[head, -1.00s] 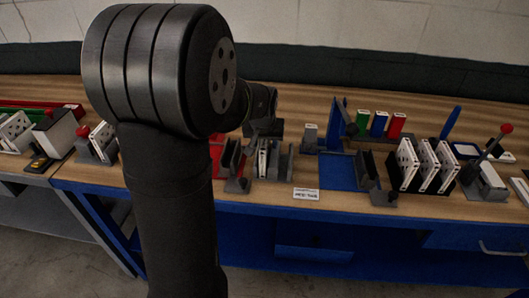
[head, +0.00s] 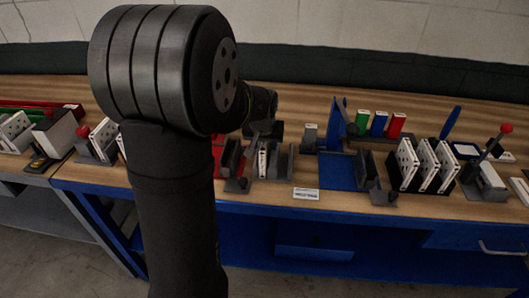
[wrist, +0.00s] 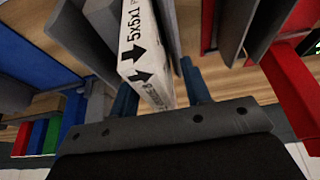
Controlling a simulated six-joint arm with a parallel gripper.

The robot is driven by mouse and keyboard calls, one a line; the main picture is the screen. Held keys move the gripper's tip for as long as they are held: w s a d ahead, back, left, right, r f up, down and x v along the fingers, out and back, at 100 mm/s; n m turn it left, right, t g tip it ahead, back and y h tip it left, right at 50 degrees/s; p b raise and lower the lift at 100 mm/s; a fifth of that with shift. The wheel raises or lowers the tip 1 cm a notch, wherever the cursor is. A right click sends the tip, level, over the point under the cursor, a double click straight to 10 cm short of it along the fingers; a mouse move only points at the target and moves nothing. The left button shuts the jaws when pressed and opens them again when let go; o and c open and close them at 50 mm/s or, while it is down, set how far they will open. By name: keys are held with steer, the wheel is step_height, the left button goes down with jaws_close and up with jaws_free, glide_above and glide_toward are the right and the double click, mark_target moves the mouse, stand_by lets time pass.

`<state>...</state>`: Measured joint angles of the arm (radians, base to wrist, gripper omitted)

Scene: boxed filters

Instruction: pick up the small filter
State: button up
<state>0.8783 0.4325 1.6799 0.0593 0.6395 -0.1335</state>
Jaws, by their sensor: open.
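The small filter is a thin white-edged panel marked "5x5x1" with black arrows (wrist: 135,45). It stands upright in a grey holder in the middle of the bench, where its narrow edge shows in the head view (head: 262,160). In the wrist view my gripper (wrist: 160,85) is open, with one blue finger on either side of the filter's near end. I cannot tell whether either finger touches it. In the head view the gripper is small and dark, just above and behind the holder, and its fingers are hard to make out.
Grey holder plates (head: 286,160) stand close beside the filter. A red holder is at left and a blue fixture (head: 337,170) at right. A rack of several white filters (head: 425,165) stands farther right. A white label (head: 306,194) sits at the bench's front edge.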

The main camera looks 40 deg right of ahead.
jaws_close()
steer(key=shift+r, duration=0.1)
